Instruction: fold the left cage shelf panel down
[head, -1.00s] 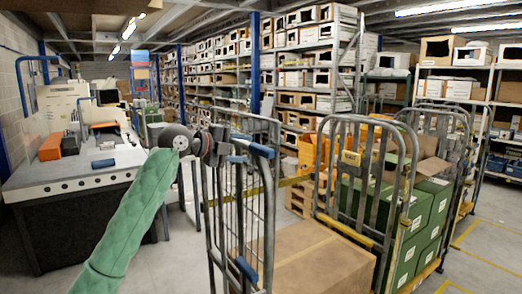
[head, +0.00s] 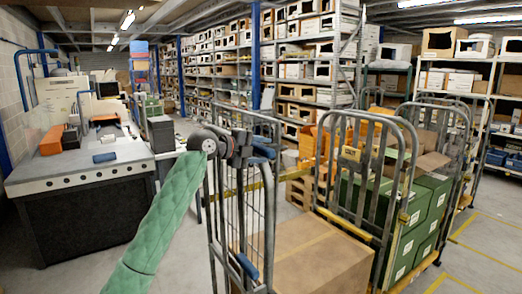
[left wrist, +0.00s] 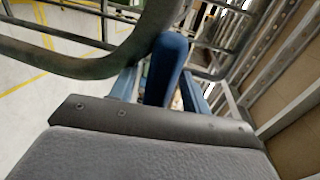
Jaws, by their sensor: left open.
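The left cage (head: 211,227) is a grey tubular roll cage in the middle of the head view. Its shelf panel (head: 268,215) appears as a narrow upright grid, folded up, with a blue piece (head: 247,266) low on it. My left gripper (head: 248,150) is at the top of this panel. In the left wrist view, the open fingers (left wrist: 160,88) stand either side of a blue grip (left wrist: 168,60). I cannot tell whether they touch it. A curved grey tube (left wrist: 140,40) crosses close in front. My right gripper is out of view.
A large cardboard box (head: 310,262) stands beside the panel. Another cage (head: 384,250) with green boxes (head: 417,215) is at the right. A workbench (head: 80,169) stands at the left. Open floor shows at the lower right.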

